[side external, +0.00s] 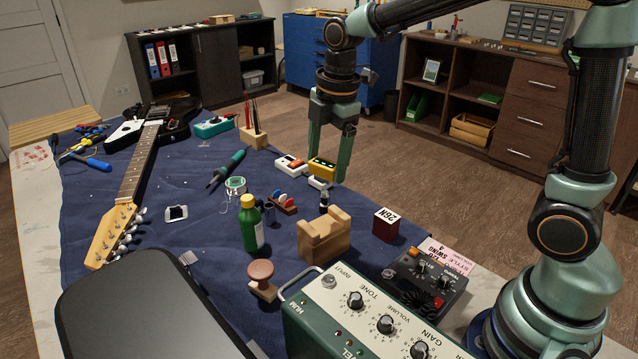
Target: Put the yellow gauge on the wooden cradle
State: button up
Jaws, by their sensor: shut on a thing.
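The yellow gauge (321,169) is a small yellow block with a dark face, between the fingers of my gripper (328,166). My gripper points down and is shut on it near the far right edge of the blue cloth. A small white block shows just below the gauge, and I cannot tell whether they touch. The wooden cradle (324,238) is a light-brown notched block, standing nearer the camera, below the gripper in the picture. Its notch looks empty.
A red-and-white box (291,165) sits just left of the gripper. A red rack with discs (283,203), a green bottle (251,224), a wooden knob (262,278) and a dark red cube (386,224) surround the cradle. A green amplifier (370,318) stands in front.

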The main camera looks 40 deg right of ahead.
notch_tip(320, 180, down, 11)
dwell(0.4)
jog(key=shift+f, duration=0.1)
jog(key=o, duration=1.3)
